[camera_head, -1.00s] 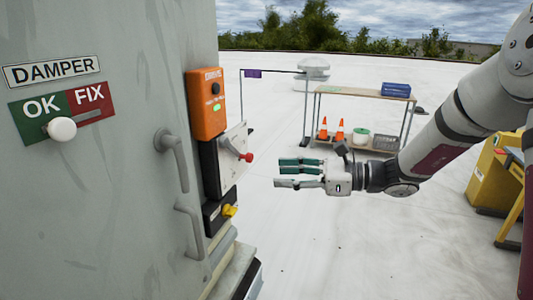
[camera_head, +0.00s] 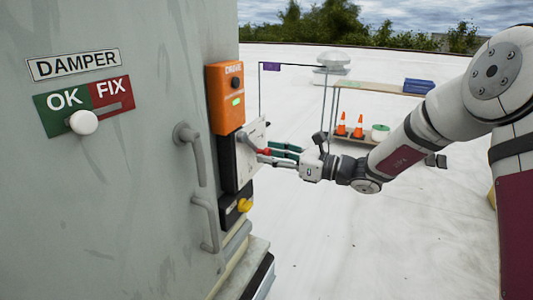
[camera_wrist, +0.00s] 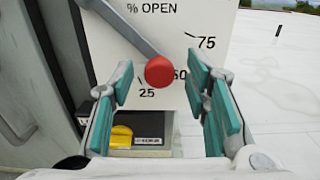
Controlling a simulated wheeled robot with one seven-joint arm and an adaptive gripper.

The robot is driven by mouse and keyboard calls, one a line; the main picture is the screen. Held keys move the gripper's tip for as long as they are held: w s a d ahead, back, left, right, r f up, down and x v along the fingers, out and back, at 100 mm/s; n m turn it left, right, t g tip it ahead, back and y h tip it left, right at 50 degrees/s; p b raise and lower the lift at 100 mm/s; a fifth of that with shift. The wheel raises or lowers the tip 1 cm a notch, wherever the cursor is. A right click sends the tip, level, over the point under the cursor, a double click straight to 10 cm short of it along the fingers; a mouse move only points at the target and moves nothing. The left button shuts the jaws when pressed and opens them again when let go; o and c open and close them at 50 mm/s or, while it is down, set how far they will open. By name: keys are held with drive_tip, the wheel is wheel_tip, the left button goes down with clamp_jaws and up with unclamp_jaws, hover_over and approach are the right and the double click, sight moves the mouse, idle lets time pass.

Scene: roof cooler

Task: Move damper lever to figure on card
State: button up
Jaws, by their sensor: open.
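The damper lever is a grey bar with a red knob (camera_wrist: 159,71), seen in the wrist view on a white scale plate (camera_wrist: 200,20) marked "% OPEN". The figures 75, 50 and 25 show, with 50 partly hidden behind the knob. The red knob also shows in the head view (camera_head: 264,151). My gripper (camera_head: 272,155) is open, its teal-padded fingers pointing at the plate. In the wrist view the knob appears between the two fingers (camera_wrist: 162,88); I cannot tell whether they touch it. No card with a figure is readable.
A "DAMPER" label (camera_head: 73,64) and an OK/FIX slider with a white knob (camera_head: 84,122) are on the grey cabinet (camera_head: 140,200). An orange drive box (camera_head: 224,97) sits above the plate, a yellow knob (camera_head: 244,205) below. Door handles (camera_head: 194,150) protrude nearby. Open roof lies right.

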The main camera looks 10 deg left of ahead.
drive_tip(key=shift+x, duration=0.95)
clamp_jaws()
